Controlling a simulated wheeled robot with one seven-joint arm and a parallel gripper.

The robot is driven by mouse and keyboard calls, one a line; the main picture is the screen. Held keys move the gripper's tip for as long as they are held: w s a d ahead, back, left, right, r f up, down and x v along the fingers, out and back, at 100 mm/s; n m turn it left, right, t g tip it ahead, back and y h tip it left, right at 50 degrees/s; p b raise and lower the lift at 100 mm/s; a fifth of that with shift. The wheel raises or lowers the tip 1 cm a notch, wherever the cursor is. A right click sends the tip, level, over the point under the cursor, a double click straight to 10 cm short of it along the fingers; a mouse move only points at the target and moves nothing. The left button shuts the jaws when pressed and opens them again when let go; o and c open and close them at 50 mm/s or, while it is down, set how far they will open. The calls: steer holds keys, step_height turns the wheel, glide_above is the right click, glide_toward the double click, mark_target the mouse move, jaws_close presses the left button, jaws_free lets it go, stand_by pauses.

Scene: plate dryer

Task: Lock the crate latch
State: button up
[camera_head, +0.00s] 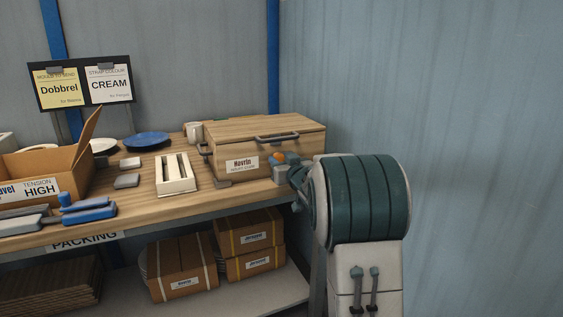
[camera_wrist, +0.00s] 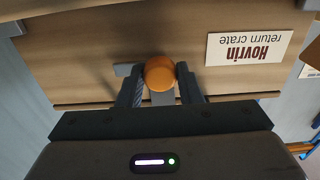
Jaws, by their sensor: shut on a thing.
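The wooden return crate (camera_head: 228,160) labelled Hovrin stands shut on the right end of the packing bench, with a dark handle on its lid edge. Its front panel (camera_wrist: 90,50) fills much of the wrist view. An orange round latch knob (camera_wrist: 159,73) sits on the crate's front, with a small grey plate beside it. My gripper (camera_wrist: 160,88) is shut on the orange knob, one finger at each side. The latch's engagement is hidden.
A white slotted rack (camera_head: 176,186), a blue plate (camera_head: 147,139) and an open cardboard box (camera_head: 45,175) stand left of the crate. A blue-handled tool (camera_head: 85,209) lies near the bench front. Strapped boxes (camera_head: 183,266) fill the lower shelf.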

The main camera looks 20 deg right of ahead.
steer(key=shift+b, duration=0.3)
steer(key=n+b, duration=0.2)
steer(key=n, duration=0.1)
steer(key=shift+f, duration=0.2)
steer(key=n+b, duration=0.4)
steer(key=n, duration=0.1)
steer(key=shift+n, duration=0.4)
steer(key=n+b, duration=0.3)
steer(key=n, duration=0.1)
steer(key=shift+r+n+b, duration=0.1)
steer(key=shift+n+b, duration=1.2)
steer(key=shift+n, duration=1.2)
steer(key=o, duration=1)
steer(key=shift+c, duration=0.2)
steer(key=shift+r, duration=0.1)
steer(key=shift+s, duration=0.15)
